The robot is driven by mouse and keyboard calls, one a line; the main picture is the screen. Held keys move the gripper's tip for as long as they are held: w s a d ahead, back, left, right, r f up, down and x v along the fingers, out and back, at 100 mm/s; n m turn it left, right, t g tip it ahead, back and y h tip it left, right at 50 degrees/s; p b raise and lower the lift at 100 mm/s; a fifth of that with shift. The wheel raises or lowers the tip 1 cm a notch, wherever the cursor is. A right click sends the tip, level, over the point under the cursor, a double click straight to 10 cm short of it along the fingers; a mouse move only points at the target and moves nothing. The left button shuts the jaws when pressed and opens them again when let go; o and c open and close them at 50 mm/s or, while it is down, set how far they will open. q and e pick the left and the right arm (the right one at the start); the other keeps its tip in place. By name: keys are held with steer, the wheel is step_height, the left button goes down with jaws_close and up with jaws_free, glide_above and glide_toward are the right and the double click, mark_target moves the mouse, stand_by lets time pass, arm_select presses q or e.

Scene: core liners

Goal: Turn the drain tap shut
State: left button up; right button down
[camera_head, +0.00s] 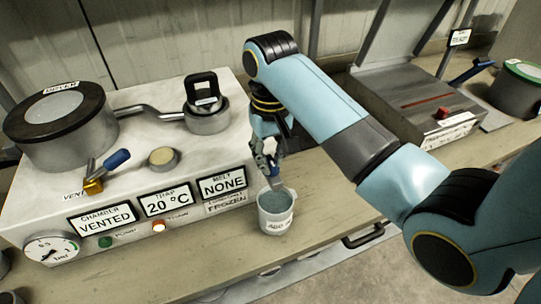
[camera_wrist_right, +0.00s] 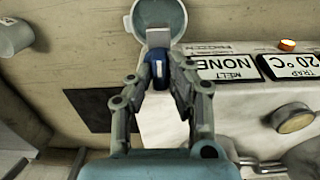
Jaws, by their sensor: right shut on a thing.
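My right gripper (camera_head: 272,168) reaches down at the right front edge of the white machine, just above a white cup. In the right wrist view the fingers (camera_wrist_right: 158,78) are shut on a small blue handle (camera_wrist_right: 157,70), which I take to be the drain tap's lever. The tap's body is hidden by the fingers and the cup. The labelled cup (camera_head: 276,222) stands upright on the bench under the gripper, with a grey-blue inside; it also shows in the wrist view (camera_wrist_right: 160,15). My left gripper is not in view.
The white machine (camera_head: 215,148) carries a lidded chamber (camera_head: 62,140), a blue-handled vent valve (camera_head: 105,170), a black-handled trap (camera_head: 207,115) and displays reading VENTED, 20 °C and NONE. A grey sealing unit (camera_head: 410,105) stands at right. Bench in front of the machine is mostly clear.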

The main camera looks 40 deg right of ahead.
steer(key=c, duration=1.3)
jaws_free()
